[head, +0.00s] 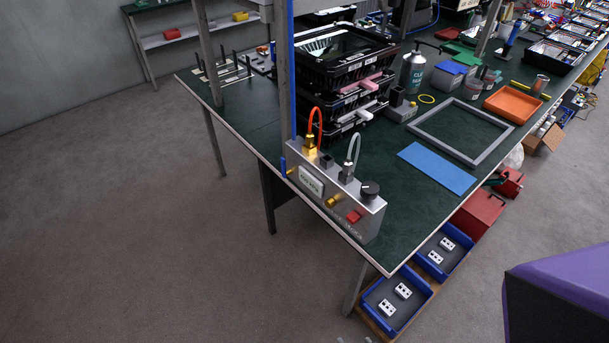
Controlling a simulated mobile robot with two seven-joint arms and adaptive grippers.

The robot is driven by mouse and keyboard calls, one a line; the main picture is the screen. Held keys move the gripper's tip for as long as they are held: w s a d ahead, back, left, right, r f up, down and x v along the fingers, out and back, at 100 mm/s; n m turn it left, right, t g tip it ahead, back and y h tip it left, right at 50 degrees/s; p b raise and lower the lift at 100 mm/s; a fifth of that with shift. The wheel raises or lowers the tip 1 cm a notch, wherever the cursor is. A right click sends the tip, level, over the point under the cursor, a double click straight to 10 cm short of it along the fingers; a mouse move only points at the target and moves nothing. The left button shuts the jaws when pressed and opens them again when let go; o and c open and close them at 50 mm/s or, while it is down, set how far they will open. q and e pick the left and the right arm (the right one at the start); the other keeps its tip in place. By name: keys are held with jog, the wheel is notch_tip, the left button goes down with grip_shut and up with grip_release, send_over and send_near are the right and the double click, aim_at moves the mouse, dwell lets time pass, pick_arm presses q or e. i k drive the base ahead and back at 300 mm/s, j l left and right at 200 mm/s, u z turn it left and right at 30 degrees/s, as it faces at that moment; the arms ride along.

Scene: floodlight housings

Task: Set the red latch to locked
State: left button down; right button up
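A small red part (355,216), which looks like the red latch, is on the front face of a grey metal box (369,228) at the near edge of the green workbench. It is too small to tell whether it is locked. A black knob (370,189) is on top of the box, and a brass fitting (334,201) is on its front to the left of the red part. Neither of my grippers is in view.
The box stands by a bench post (283,75). Black crates (345,80) are stacked behind it. A blue mat (437,168) and a grey frame (461,131) lie to the right. Blue bins (397,298) sit low below the bench corner. The floor at left is clear.

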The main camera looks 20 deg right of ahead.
aim_at(353, 217)
jog(key=k+j+z, duration=0.55)
jog(key=k+z, duration=0.2)
jog(key=k, duration=0.2)
